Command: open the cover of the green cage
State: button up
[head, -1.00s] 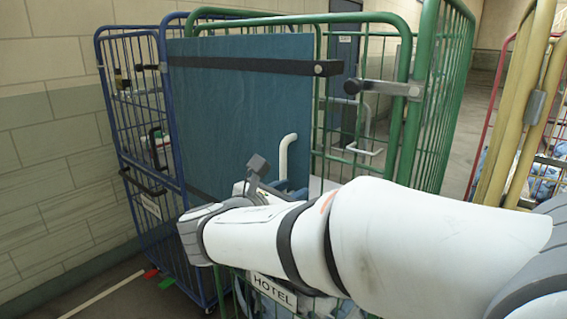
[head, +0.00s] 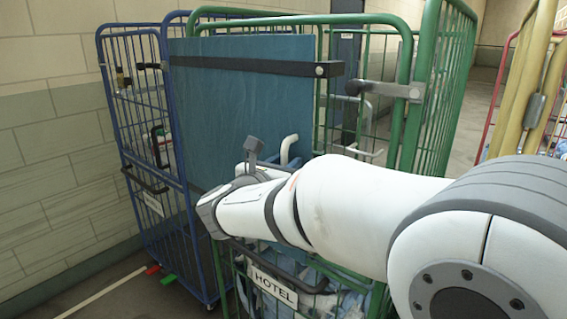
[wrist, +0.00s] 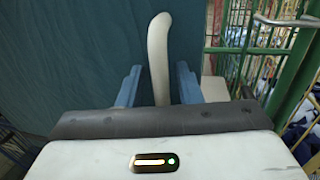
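The green cage (head: 398,115) stands in the middle of the head view. Its cover is a flat teal panel (head: 240,110), upright and shut-looking, with a black bar across its upper part. A white curved handle (head: 288,148) sits on the panel's lower right; it also shows in the wrist view (wrist: 158,50). My gripper (head: 276,165) is at the handle. In the wrist view, its blue fingers (wrist: 158,88) are apart, one on each side of the handle, with gaps on both sides. My arm and wrist hide the handle's lower end.
A blue cage (head: 135,120) stands close on the left, by the brick wall (head: 55,150). A metal latch (head: 385,88) is on the green frame. A HOTEL sign (head: 272,286) and bagged laundry show below my arm. A yellow cage frame (head: 520,90) stands at right.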

grip_shut()
dwell(0.3)
